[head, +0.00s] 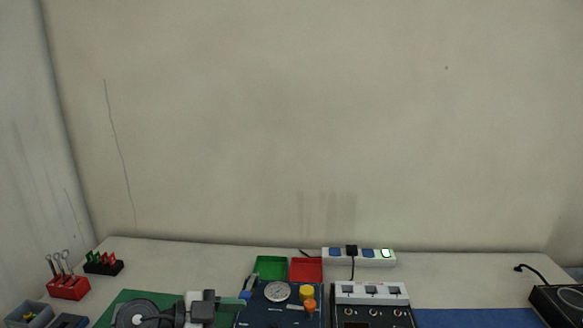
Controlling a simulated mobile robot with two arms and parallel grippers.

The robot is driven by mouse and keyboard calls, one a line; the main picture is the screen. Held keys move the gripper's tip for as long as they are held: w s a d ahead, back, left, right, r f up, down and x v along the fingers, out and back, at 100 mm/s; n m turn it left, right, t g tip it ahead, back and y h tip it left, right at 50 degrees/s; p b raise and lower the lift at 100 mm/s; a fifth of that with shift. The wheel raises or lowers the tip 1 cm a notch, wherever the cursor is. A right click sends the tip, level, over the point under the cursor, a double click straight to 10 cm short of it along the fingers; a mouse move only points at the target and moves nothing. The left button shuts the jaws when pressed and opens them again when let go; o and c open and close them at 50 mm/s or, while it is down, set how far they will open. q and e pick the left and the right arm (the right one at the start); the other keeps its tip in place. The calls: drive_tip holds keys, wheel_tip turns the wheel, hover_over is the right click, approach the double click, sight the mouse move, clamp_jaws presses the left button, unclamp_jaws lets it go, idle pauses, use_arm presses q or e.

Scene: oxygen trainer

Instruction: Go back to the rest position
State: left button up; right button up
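The dark blue trainer panel (257,315) is at the bottom centre, cut off by the frame edge. It carries a pale round gauge (277,291), a yellow knob (306,292) and an orange knob (309,305). A dark and light grey mechanism (197,310) with a round black disc lies left of the panel over a green mat (116,302). It looks like my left arm's end; whether its fingers are open or shut does not show. My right gripper is not in view.
A red holder (69,289) with metal tools, a black rack (104,266), green (270,267) and red (306,269) trays, and a power strip (375,257) stand on the table. A switch box (373,297) and a black device (559,303) are at right.

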use_arm(q)
wheel_tip(320, 180, up, 5)
drive_tip(key=s+a+n+t+y, duration=0.1)
drive_tip(key=s+a+n+t, duration=0.1)
drive_tip(key=n+t, duration=0.95)
drive_tip(key=s+a+f+n+y, duration=0.5)
drive_tip(key=a+f+n+y, duration=0.4)
drive_tip(key=y, duration=0.6)
drive_tip(key=s+f+m+g+h, duration=0.1)
drive_tip(key=s+f+m+g, duration=0.1)
drive_tip(key=s+f+g, duration=0.6)
drive_tip(key=s+f+m+g+h, duration=0.15)
drive_tip(key=s+f+g, duration=0.3)
drive_tip(key=s, duration=0.65)
wheel_tip(320, 180, down, 32)
drive_tip(key=s+g+b, duration=0.1)
drive_tip(key=b, duration=0.4)
drive_tip(key=s+a+f+b, duration=0.1)
drive_tip(key=s+f+b, duration=0.1)
drive_tip(key=s+f, duration=0.6)
drive_tip(key=s+a+f+g+b, duration=0.1)
drive_tip(key=s+f+b, duration=0.2)
drive_tip(key=s+f, duration=0.5)
wheel_tip(320, 180, down, 5)
drive_tip(key=shift+s+f+m+y, duration=0.1)
drive_tip(key=shift+s+m+y, duration=0.2)
drive_tip(key=shift+s+y, duration=0.15)
